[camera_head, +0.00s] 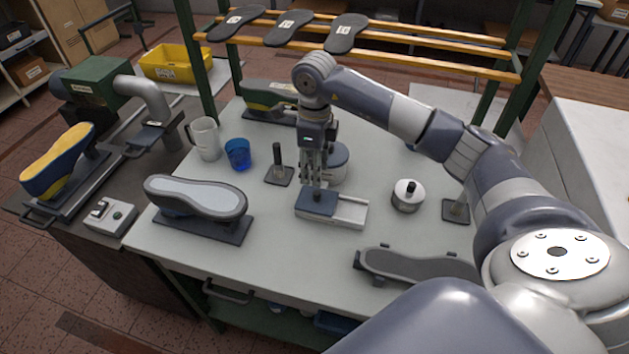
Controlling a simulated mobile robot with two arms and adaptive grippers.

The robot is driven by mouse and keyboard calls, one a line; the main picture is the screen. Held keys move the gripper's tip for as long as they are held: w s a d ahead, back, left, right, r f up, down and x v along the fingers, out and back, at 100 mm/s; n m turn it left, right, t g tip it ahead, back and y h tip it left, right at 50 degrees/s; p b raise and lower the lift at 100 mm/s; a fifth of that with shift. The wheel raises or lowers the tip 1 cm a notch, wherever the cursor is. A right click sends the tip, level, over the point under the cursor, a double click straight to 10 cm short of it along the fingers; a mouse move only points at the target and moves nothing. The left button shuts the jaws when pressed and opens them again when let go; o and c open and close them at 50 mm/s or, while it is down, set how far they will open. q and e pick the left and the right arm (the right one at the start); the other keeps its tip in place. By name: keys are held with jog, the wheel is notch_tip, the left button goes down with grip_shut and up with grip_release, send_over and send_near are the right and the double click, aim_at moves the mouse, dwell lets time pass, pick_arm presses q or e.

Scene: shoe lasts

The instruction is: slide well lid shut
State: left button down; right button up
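A low pale well box (352,213) stands near the middle of the table. Its blue-grey sliding lid (318,205) covers the left part, and the right part shows as an open, light recess. My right gripper (316,188) points straight down over the lid, with its fingertips at or just above the lid's top. The fingers look close together, but whether they grip a knob on the lid is hidden. My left gripper is not in view.
A post on a base (278,170) stands left of the box, and a round white pot (407,195) stands right. A blue cup (238,154), a mug (206,139), a shoe last (195,197) and a dark sole-shaped piece (415,264) are also on the table (290,252).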

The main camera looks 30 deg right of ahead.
jog(key=shift+r, duration=2.25)
jog(key=shift+f, duration=0.15)
